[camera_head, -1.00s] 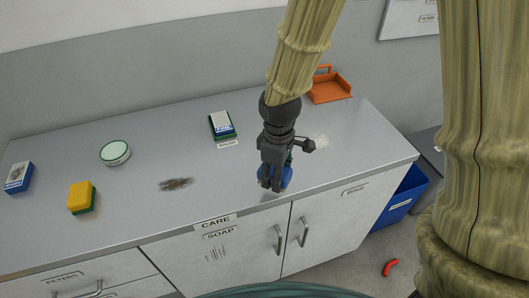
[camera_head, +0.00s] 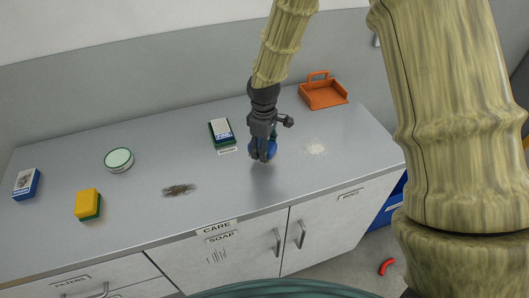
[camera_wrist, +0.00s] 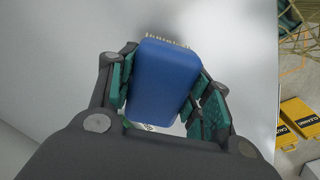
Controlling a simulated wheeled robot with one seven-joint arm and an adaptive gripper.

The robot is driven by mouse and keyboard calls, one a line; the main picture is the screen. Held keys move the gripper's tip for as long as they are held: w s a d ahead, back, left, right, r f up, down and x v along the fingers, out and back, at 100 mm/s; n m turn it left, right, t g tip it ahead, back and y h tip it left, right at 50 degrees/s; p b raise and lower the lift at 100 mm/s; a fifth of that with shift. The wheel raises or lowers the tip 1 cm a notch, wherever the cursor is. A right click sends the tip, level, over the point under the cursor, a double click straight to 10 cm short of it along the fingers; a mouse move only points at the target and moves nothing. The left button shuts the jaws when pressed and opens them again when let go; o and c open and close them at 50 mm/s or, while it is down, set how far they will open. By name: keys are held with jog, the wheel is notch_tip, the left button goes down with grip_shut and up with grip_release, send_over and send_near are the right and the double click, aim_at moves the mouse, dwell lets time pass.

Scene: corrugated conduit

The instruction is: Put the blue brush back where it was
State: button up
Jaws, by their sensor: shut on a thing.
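The blue brush (camera_wrist: 162,80) fills the middle of the wrist view, with a row of pale bristles along its far edge. My gripper (camera_wrist: 165,95) is shut on it, with green-padded fingers on both sides. In the head view my gripper (camera_head: 262,150) holds the blue brush (camera_head: 268,149) over the grey counter, between a labelled green-and-white box and a pale speckled patch. The gripper hides part of the brush there. I cannot tell how high above the counter it is. A small label (camera_head: 228,151) lies on the counter in front of the box.
The front middle is clear.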

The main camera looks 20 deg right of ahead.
jog(key=shift+f+p, duration=0.65)
jog(key=shift+f, duration=0.95)
jog(key=shift+f, duration=0.15)
jog(key=o, duration=1.1)
jog(key=shift+r, duration=0.25)
jog(key=shift+r+b, duration=1.8)
jog(key=shift+r, duration=4.1)
